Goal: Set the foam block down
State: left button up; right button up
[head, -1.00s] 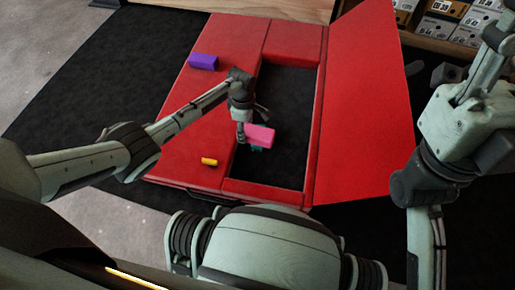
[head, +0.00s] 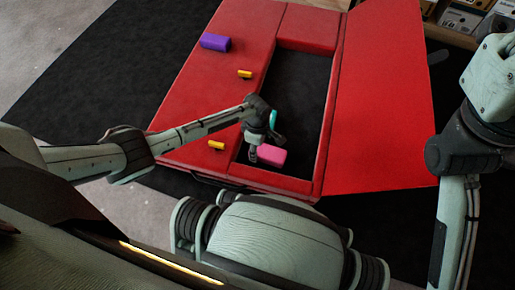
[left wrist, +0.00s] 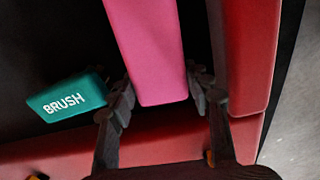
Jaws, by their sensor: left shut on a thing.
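My left gripper (head: 262,148) is shut on a pink foam block (head: 271,155). It holds the block over the near end of the dark opening in the red padded frame (head: 304,185). In the left wrist view the pink block (left wrist: 150,55) stands between the two dark fingers (left wrist: 163,97), with a red padded edge (left wrist: 250,55) to its right. I cannot tell whether the block touches the dark floor. My right gripper is outside the views; only my right arm shows.
A teal block marked BRUSH (left wrist: 66,95) lies left of the fingers; part of it shows past my gripper (head: 273,119). A purple block (head: 215,42) and two yellow pieces (head: 245,74) (head: 216,146) lie on the red pad. A red panel (head: 382,105) rises on the right. The opening's far part is clear.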

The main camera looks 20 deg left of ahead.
pick_arm(q)
jog(key=shift+f, duration=0.1)
jog(key=o, duration=1.1)
jog(key=shift+o, duration=0.2)
